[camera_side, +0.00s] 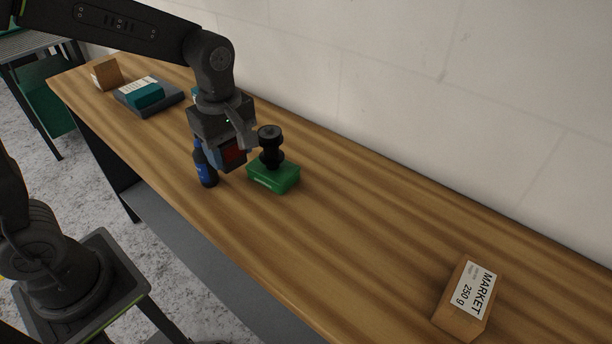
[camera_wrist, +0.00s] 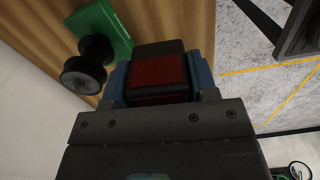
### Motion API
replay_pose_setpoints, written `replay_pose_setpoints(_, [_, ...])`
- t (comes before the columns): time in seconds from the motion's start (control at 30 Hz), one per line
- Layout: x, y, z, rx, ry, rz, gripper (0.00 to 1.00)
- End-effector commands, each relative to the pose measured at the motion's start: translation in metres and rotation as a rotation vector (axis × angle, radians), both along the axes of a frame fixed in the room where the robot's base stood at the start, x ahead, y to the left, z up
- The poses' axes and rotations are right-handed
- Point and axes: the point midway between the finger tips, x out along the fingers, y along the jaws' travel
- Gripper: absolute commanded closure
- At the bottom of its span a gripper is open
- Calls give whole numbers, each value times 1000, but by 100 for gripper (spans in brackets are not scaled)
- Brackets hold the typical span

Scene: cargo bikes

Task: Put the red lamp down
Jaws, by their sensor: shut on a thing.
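The red lamp (camera_wrist: 158,72) is a dark block with a red face, held between the blue-grey fingers of my gripper (camera_wrist: 160,85). In the side view the red lamp (camera_side: 232,155) shows as a small red patch between the fingers, mostly hidden by them. My gripper (camera_side: 228,158) is shut on it and points down over the wooden bench, between a dark blue bottle and a green box. I cannot tell whether the lamp touches the bench.
The green box (camera_side: 274,177) with a black spool-shaped object (camera_side: 270,147) on it is just right of my gripper. A dark blue bottle (camera_side: 205,168) stands close on the left. A MARKET carton (camera_side: 467,299) lies far right. The bench (camera_side: 370,225) between is clear.

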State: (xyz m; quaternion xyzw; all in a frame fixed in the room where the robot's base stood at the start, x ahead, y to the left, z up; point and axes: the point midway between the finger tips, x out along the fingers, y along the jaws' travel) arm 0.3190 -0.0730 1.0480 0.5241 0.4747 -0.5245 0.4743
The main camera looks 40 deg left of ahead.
Motion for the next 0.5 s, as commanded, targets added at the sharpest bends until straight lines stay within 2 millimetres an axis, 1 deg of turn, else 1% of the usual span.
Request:
replay_pose_setpoints(0.07, [1,0,8,0,-3,0,72])
replay_pose_setpoints(0.27, [1,0,48,-1,-8,0,72])
replay_pose_setpoints(0.3, [4,-2,52,0,-3,-5,72])
replay_pose_setpoints(0.5, [39,-18,58,0,0,-52,72])
